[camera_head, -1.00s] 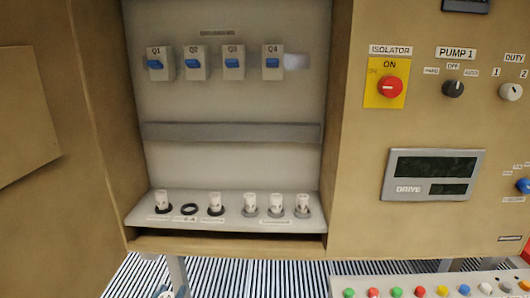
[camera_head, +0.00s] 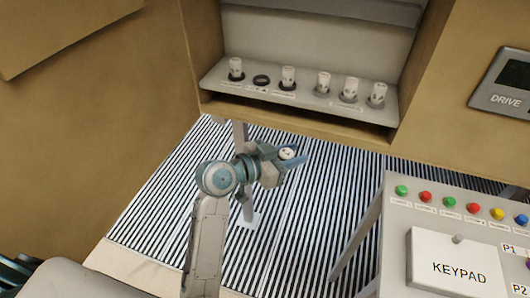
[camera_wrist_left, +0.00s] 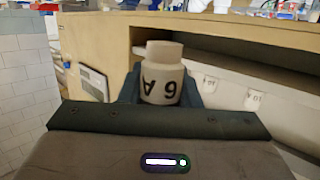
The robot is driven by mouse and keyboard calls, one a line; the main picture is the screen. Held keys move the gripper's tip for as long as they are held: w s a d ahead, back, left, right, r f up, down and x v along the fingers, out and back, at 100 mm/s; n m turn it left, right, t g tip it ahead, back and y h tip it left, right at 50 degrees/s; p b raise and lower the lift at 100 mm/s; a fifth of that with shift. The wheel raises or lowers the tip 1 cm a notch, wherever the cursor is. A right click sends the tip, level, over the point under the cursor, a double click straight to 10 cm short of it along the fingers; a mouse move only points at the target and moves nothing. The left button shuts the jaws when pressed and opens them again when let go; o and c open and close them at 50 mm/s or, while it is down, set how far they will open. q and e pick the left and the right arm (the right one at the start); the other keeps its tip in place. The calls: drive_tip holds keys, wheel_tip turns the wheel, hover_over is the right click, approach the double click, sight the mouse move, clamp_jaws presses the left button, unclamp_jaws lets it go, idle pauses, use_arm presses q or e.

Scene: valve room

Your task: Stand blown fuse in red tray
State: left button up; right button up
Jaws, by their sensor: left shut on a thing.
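My left gripper (camera_head: 282,164) is shut on a white fuse (camera_head: 287,153), held in the open air above the striped floor, in front of and below the fuse shelf. In the left wrist view the fuse (camera_wrist_left: 162,78) stands between the dark fingers of my left gripper (camera_wrist_left: 160,92). The red tray is not in view. My right gripper is not in view.
The cabinet shelf (camera_head: 300,98) carries several upright white fuses and one empty black ring socket (camera_head: 262,80), second from left. A grey console with coloured buttons and a keypad box (camera_head: 455,265) stands at the right. Striped floor (camera_head: 320,215) lies open between.

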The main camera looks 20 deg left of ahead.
use_arm(q)
drive_tip(key=shift+w+d+m+g+h, duration=0.1)
drive_tip(key=shift+d+m+g+h, duration=0.35)
drive_tip(key=shift+m+g+h, duration=0.8)
drive_tip(key=shift+w+d+m+g+h, duration=0.1)
drive_tip(key=shift+d+m+g+h, duration=0.35)
drive_tip(key=shift+m+g, duration=1.45)
drive_tip(key=shift+d+m+g+h, duration=0.45)
drive_tip(key=shift+m+g+h, duration=0.55)
drive_tip(key=shift+g, duration=1.05)
